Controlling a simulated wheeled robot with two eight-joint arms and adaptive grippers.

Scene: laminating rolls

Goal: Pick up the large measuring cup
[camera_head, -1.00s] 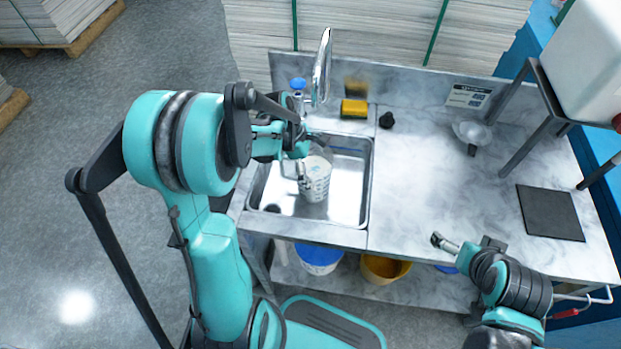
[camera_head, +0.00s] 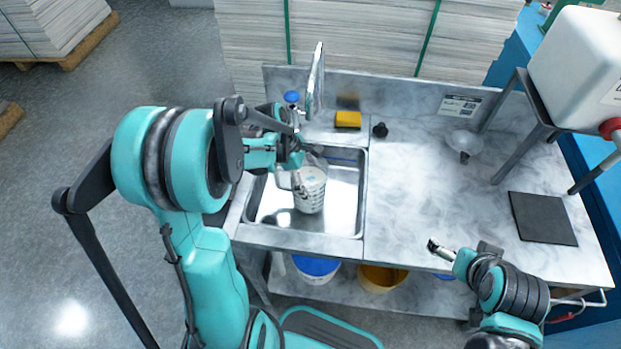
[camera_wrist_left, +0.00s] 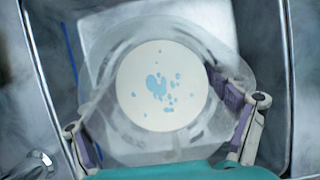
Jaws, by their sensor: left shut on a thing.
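The large measuring cup (camera_head: 311,190) is clear with dark printed marks and stands upright, seen over the sink basin. In the left wrist view I look down into the cup (camera_wrist_left: 163,95); a pale disc with blue spots shows inside it. My left gripper (camera_head: 298,177) is at the cup's left side near the rim. In the left wrist view its two fingers (camera_wrist_left: 163,125) are on either side of the cup, shut on it. I cannot tell whether the cup's base touches the basin. My right gripper (camera_head: 436,247) is low over the counter's front edge, away from the cup; its jaw state is unclear.
The metal sink (camera_head: 345,205) surrounds the cup, with a tap (camera_head: 316,80) behind. A yellow sponge (camera_head: 348,119), a dark stopper (camera_head: 380,130), a funnel (camera_head: 464,143) and a black mat (camera_head: 543,218) are on the counter (camera_head: 420,190). The counter's middle is clear.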

